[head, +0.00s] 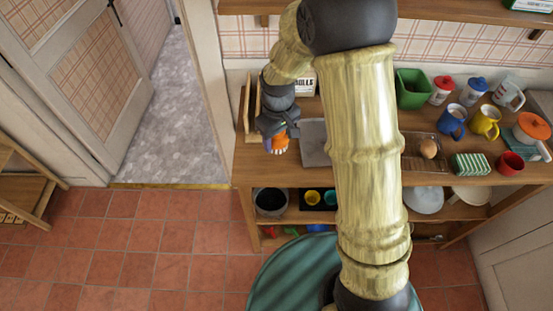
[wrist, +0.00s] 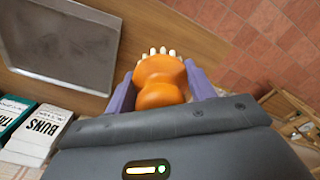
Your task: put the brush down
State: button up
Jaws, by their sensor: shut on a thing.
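The brush (wrist: 160,82) has a rounded orange body with white bristles at its far end. My gripper (wrist: 161,76) is shut on it, with one purple finger on each side of the orange body. In the head view the orange brush (head: 280,142) shows just below my gripper (head: 278,132), at the left end of the wooden counter (head: 265,168). I cannot tell whether the bristles touch the wood. My arm hides the middle of the counter in the head view.
A grey tray (head: 314,140) lies right of the brush. A green bin (head: 411,90), mugs and an egg (head: 428,148) are farther right. The tiled floor (wrist: 280,45) lies beyond the counter's edge.

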jog(key=shift+s+a, duration=0.1)
jog(key=shift+s, duration=0.05)
jog(key=shift+f, duration=0.3)
jog(key=p, duration=0.1)
send_over(277, 166)
notch_tip(277, 166, down, 5)
jog(key=shift+f, duration=0.1)
jog(key=shift+f+p, duration=0.4)
jog(key=shift+f, duration=1.65)
jog(key=shift+f, duration=0.15)
jog(key=o, duration=1)
jog(key=shift+o, duration=0.2)
